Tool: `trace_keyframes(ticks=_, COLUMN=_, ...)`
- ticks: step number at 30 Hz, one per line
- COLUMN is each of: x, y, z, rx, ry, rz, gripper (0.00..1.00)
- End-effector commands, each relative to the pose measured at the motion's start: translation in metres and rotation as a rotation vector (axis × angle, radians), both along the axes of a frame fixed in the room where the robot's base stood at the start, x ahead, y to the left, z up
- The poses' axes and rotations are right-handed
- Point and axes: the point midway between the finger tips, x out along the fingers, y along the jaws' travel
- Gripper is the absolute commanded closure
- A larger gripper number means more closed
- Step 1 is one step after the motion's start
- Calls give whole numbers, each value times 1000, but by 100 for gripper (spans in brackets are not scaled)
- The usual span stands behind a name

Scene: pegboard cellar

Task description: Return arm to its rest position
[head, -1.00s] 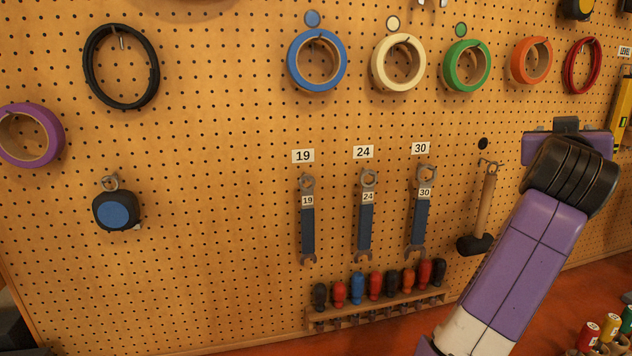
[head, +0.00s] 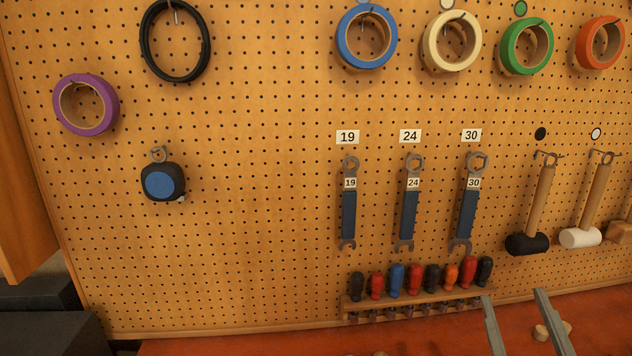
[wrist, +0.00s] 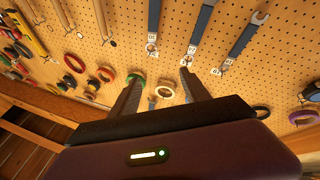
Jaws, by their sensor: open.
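My gripper (head: 514,297) shows at the lower right of the head view as two grey fingers. The fingers are spread apart with nothing between them. In the wrist view my gripper (wrist: 161,75) also shows two dark, separated fingers in front of the pegboard, with no object held. The rest of the arm is out of the head view. The pegboard (head: 260,230) fills most of the head view behind the fingers.
Wrenches 19 (head: 349,215), 24 (head: 409,215) and 30 (head: 467,212) hang above a screwdriver rack (head: 410,301). A black mallet (head: 527,243) and white mallet (head: 580,237) hang at right. Tape rolls hang above. The red bench (head: 240,343) has small wooden pieces (head: 541,332).

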Motion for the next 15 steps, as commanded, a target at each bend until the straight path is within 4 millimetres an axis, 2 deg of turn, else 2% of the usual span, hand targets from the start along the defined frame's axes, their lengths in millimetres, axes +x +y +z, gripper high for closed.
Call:
trace_keyframes(ticks=1, x=-15, y=9, z=-22, rx=11, ry=25, rz=34, gripper=45)
trace_keyframes(ticks=3, x=-34, y=22, z=-43, rx=37, ry=47, rz=81, gripper=45)
trace_keyframes(ticks=8, x=-81, y=48, z=-87, rx=106, ry=112, rz=169, gripper=45)
trace_keyframes(ticks=15, x=-156, y=77, z=-144, rx=233, ry=241, rz=247, gripper=45)
